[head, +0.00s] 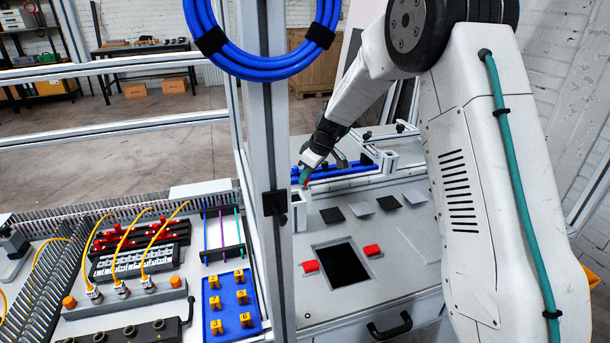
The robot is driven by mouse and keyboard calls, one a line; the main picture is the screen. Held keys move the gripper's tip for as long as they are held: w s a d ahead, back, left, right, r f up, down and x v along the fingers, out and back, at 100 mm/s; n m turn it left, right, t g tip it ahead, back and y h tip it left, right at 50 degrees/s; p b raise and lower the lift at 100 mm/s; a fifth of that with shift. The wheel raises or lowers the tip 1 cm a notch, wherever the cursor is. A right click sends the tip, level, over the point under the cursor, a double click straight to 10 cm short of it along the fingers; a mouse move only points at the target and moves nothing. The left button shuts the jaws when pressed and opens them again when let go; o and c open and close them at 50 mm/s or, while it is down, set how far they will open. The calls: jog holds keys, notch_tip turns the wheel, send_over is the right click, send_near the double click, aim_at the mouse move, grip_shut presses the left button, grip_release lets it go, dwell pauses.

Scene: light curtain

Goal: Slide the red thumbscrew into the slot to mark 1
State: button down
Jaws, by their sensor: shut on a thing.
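My gripper (306,170) is at the end of my arm, pointing down over the back left of the grey worktop, close to the right side of the aluminium post. It is shut on a small red piece (304,178), which looks like the red thumbscrew. Only a bit of the red shows at the fingertips, and the rest is hidden by the gripper. I cannot make out the slot or mark 1 at this size. A blue rail (340,172) runs along the back of the worktop, just right of the gripper.
An aluminium post (266,120) with a coiled blue hose (225,58) stands just left of the gripper. Two red blocks (372,250) flank a black panel (341,265) on the worktop. Several grey and black squares (332,215) lie behind it. A blue tray (231,302) holds yellow numbered blocks.

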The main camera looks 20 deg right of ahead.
jog(key=shift+d, duration=1.75)
dwell(0.3)
jog(key=shift+d, duration=2)
jog(key=c, duration=1.1)
grip_release()
jog(key=shift+c, duration=0.2)
jog(key=shift+r, duration=0.15)
jog(key=w+a+r+v, duration=0.1)
jog(key=v, duration=1.3)
jog(key=shift+w+a, duration=0.4)
